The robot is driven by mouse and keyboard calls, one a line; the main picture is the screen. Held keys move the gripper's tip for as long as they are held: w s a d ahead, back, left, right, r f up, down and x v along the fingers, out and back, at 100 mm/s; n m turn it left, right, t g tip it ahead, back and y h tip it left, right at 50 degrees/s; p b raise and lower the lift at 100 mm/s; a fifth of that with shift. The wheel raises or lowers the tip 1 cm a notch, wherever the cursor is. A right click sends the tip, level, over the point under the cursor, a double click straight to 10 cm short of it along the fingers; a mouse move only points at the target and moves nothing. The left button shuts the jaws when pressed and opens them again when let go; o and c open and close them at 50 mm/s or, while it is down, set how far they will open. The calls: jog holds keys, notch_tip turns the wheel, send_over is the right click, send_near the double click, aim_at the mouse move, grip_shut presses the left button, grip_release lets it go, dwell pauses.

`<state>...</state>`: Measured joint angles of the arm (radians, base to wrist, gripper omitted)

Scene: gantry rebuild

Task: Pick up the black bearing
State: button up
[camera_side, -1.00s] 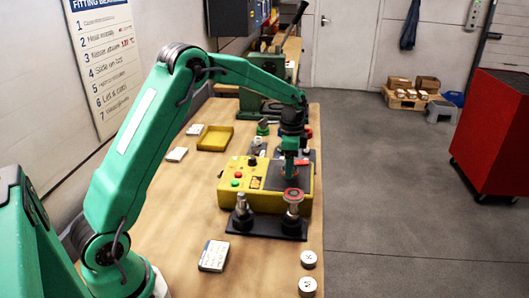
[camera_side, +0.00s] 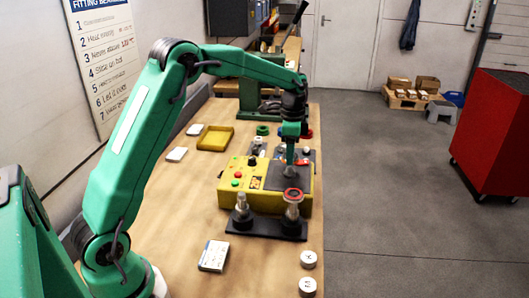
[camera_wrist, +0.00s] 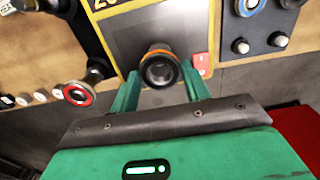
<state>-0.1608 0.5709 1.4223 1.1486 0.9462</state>
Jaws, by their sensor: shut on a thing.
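The black bearing (camera_wrist: 160,72), a dark ring with an orange-brown edge, sits between the two green fingers of my gripper (camera_wrist: 159,88) in the wrist view. My gripper is shut on it. In the side view my gripper (camera_side: 291,157) is over the dark top plate of the yellow heater (camera_side: 228,190); the bearing is too small there to make out clearly. The heater's dark plate (camera_wrist: 125,45) lies beyond the bearing in the wrist view.
A red-ringed part (camera_side: 293,195) sits on a post of the black stand (camera_side: 266,229), in front of the heater. A bare metal post (camera_side: 241,204) stands beside it. Round white pieces (camera_side: 308,259) lie near the right bench edge. A yellow tray (camera_side: 214,138) is behind left.

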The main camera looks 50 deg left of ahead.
jog(key=shift+r, duration=1.65)
